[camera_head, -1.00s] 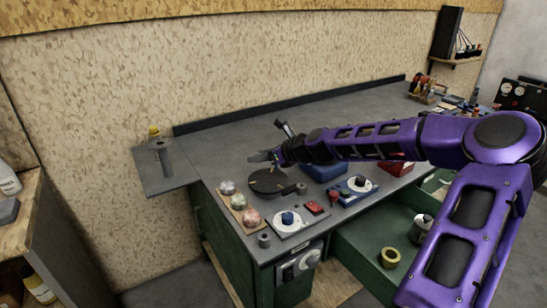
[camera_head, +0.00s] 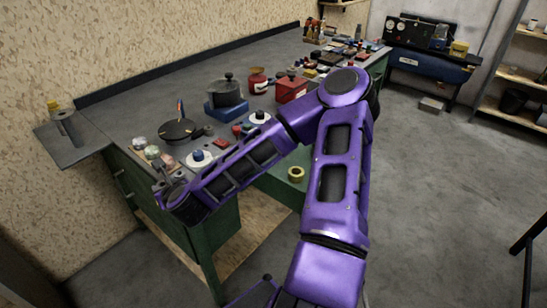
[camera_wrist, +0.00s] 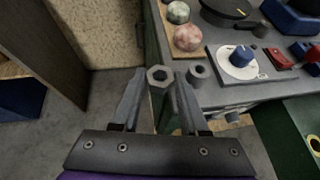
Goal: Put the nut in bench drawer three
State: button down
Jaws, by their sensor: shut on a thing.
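My gripper (camera_wrist: 160,88) is shut on a grey hex nut (camera_wrist: 159,74), held at the fingertips with its hole facing the wrist camera. In the head view, my gripper (camera_head: 163,180) is by the front left corner of the green bench (camera_head: 205,235), and the nut is hard to make out there. I cannot tell which drawer is number three.
A grey cylindrical piece (camera_wrist: 198,72) stands on the bench edge beside the nut. A dial panel (camera_wrist: 240,66), patterned balls (camera_wrist: 187,37) and a black round plate (camera_head: 180,130) crowd this corner. Open floor (camera_head: 430,200) lies to the right.

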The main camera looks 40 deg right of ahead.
aim_at(308, 166)
jog(key=k+l, duration=0.1)
jog(key=l, duration=0.15)
jog(key=k+l+z, duration=0.15)
jog(key=l, duration=0.5)
jog(key=i+l+z, duration=0.15)
jog(key=l, duration=0.25)
